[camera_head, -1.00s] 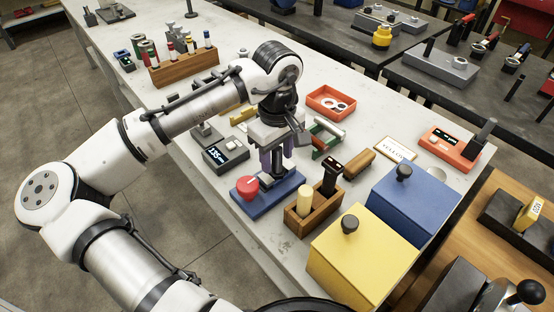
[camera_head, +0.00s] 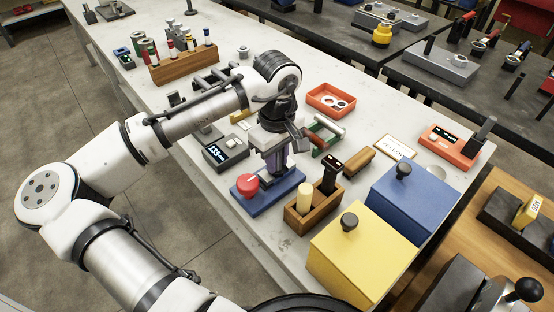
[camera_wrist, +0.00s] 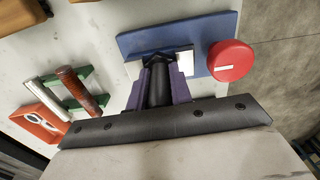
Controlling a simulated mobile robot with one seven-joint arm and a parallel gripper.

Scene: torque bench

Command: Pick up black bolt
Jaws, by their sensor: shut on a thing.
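My gripper (camera_wrist: 157,88) has purple fingers and is shut on the black bolt (camera_wrist: 159,82), which shows as a dark shaft between them in the wrist view. In the head view my gripper (camera_head: 275,163) points down over the blue base (camera_head: 262,202), at the middle of the bench. In the wrist view the blue base (camera_wrist: 160,42) lies beyond the fingertips, with a pale plate on it. The fingers hide much of the bolt, and I cannot tell whether its lower end touches the base.
A red knob (camera_head: 247,186) is at the base's left end. A wooden holder (camera_head: 313,209) stands close to the right, then yellow (camera_head: 348,262) and blue (camera_head: 408,205) boxes. A grey display unit (camera_head: 226,151) is left. A red tray (camera_head: 331,100) and green-ended rack (camera_head: 325,135) are behind.

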